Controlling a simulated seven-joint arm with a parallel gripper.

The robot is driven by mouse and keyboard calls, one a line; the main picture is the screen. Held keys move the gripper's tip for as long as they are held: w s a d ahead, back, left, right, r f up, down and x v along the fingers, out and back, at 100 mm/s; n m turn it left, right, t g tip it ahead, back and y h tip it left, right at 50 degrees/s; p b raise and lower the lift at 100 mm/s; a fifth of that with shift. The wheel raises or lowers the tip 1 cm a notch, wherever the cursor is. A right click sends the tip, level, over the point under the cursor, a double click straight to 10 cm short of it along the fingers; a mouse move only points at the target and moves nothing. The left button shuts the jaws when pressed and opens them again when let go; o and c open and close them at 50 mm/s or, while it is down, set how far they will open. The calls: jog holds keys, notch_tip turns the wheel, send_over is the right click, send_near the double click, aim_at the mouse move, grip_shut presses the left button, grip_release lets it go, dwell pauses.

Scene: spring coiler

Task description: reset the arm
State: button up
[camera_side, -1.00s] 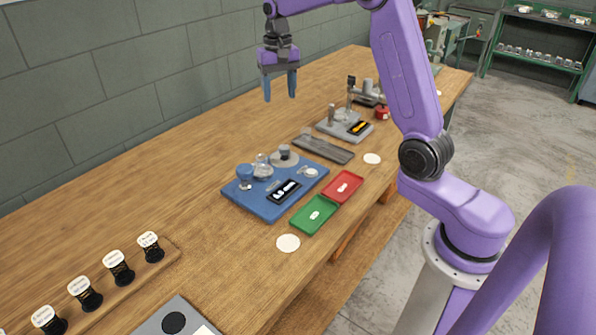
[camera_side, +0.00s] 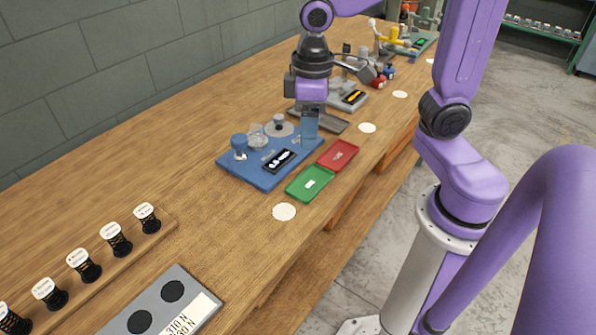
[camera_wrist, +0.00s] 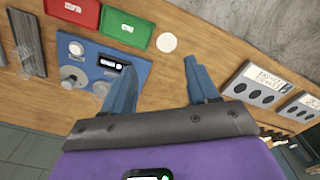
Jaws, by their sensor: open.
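My gripper (camera_side: 309,125) hangs above the far right part of the blue tray (camera_side: 231,168) in the side view, apart from the table. In the wrist view my gripper (camera_wrist: 168,82) shows two blue fingers spread wide, with nothing between them but bare wood. The blue tray also shows in the wrist view (camera_wrist: 142,72), up and left of the fingers. My purple arm reaches in from the right over the bench.
A green tray (camera_side: 309,183) and a red tray (camera_side: 338,155) lie beside the blue tray. Several black springs with white caps (camera_side: 115,238) stand in a wooden rack at left. A grey plate (camera_side: 170,305) lies in front. Bare wood separates them.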

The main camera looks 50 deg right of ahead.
jog(key=s+d+f+n, duration=0.2)
jog(key=s+n, duration=0.4)
jog(key=s, duration=0.7)
jog(key=shift+s+d+f, duration=0.2)
jog(key=shift+f, duration=0.2)
